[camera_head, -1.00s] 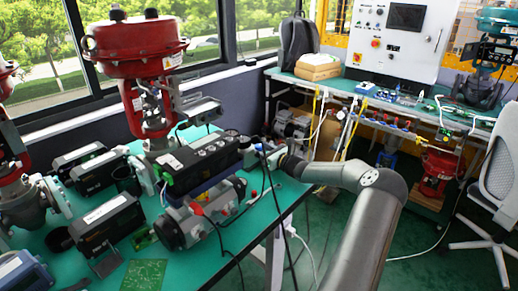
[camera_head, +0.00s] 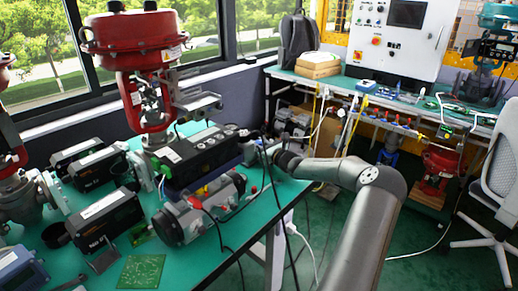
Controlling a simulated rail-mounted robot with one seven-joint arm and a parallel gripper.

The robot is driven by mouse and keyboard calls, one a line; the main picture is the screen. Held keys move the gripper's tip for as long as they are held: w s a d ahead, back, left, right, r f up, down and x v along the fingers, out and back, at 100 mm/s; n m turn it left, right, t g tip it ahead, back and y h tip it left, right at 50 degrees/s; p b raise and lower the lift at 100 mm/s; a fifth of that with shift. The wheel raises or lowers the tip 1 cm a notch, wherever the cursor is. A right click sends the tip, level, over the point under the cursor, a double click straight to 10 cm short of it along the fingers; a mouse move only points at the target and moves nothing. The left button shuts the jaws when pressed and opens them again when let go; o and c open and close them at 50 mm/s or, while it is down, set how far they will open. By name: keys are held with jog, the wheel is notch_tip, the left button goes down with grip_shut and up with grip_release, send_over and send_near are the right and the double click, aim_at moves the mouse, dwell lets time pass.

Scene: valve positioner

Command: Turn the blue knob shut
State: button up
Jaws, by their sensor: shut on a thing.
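My gripper (camera_head: 249,152) is at the right end of a long black box (camera_head: 202,156) with several round fittings on top. The box sits over a grey cylindrical valve actuator (camera_head: 197,207) on the green table. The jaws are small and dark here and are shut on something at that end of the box. The blue knob cannot be made out; the jaws and cables likely cover it. A small yellow patch (camera_head: 203,190) shows between the box and the actuator.
A red-topped valve (camera_head: 134,40) stands just behind the box. Black boxes (camera_head: 108,220) and a green circuit board (camera_head: 141,271) lie on the table's left part. Black cables hang over the front edge near my gripper. A back bench (camera_head: 340,82) stands at right.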

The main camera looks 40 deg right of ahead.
jog(key=shift+h, duration=0.3)
jog(key=o, duration=0.9)
jog(key=shift+o, duration=0.2)
jog(key=shift+s, duration=0.1)
jog(key=s, duration=1.7)
jog(key=shift+s, duration=0.15)
